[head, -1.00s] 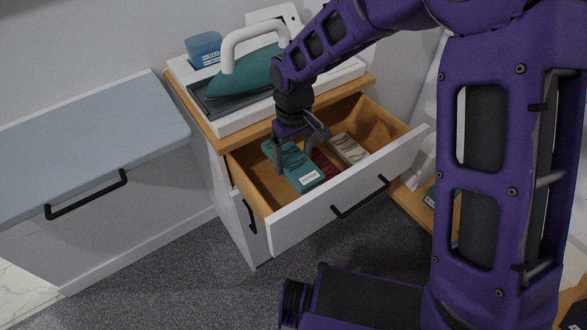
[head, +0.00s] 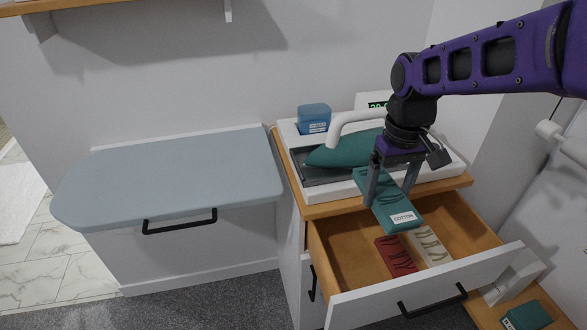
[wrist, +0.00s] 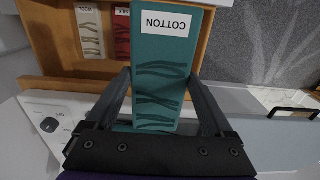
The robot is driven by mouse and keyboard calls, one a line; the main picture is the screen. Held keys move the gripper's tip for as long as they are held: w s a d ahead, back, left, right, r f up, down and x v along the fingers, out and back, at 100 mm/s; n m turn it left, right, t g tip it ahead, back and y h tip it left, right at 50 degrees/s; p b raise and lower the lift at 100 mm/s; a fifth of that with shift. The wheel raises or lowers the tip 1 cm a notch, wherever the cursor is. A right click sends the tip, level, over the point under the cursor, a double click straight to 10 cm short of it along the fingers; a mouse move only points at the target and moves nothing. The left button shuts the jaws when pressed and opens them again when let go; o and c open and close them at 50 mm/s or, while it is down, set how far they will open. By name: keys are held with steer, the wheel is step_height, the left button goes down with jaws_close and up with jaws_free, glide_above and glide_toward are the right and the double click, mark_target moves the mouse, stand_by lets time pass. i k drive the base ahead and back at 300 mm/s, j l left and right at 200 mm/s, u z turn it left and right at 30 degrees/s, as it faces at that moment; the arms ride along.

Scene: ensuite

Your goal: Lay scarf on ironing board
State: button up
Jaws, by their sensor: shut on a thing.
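A teal folded scarf (head: 390,205) with a white label reading COTTON is in my gripper (head: 390,192), raised above the open drawer. In the wrist view the teal scarf (wrist: 165,62) lies between my two fingers (wrist: 160,78), its label at the far end. The ironing board (head: 170,180), with a grey-blue padded top, is to the left of the drawer unit. Its top is bare. My gripper is to the right of the board and above its level.
The open drawer (head: 345,255) holds a red folded scarf (head: 396,256) and a cream one (head: 430,246). A teal iron (head: 345,152) and a blue container (head: 314,118) stand on the unit behind. Another teal item (head: 527,316) is at lower right.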

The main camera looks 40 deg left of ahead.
mark_target(166, 178)
steer(key=k+j, duration=0.1)
steer(key=j, duration=0.3)
steer(key=k+j, duration=0.1)
steer(key=j, duration=0.35)
steer(key=k+j, duration=0.15)
steer(key=j, duration=0.25)
steer(key=k+j, duration=0.1)
steer(key=j, duration=0.35)
steer(key=k+j, duration=0.1)
steer(key=j, duration=0.3)
steer(key=k+j, duration=0.1)
steer(key=j, duration=0.35)
